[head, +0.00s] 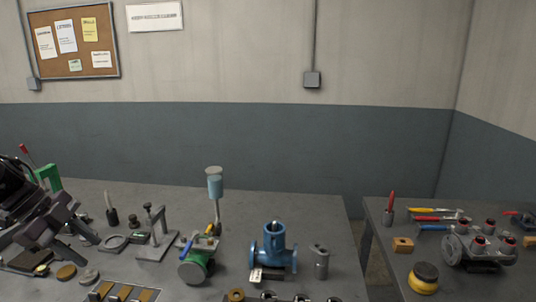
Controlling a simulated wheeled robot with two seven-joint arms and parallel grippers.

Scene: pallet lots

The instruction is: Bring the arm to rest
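My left gripper (87,250) is at the left edge of the head view, above the left end of the grey workbench (325,223). Its two dark fingers point down to the right and stand apart, with nothing visible between them. Part of the bench behind it is hidden by the hand. My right gripper is not in view.
A blue valve body (273,248), a green pump-like part (196,266), a metal stand (157,236) and a dispenser (215,187) stand on the bench. A second table (385,243) at the right holds a grey manifold (480,247) and a yellow-black round part (424,277). A gap separates the tables.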

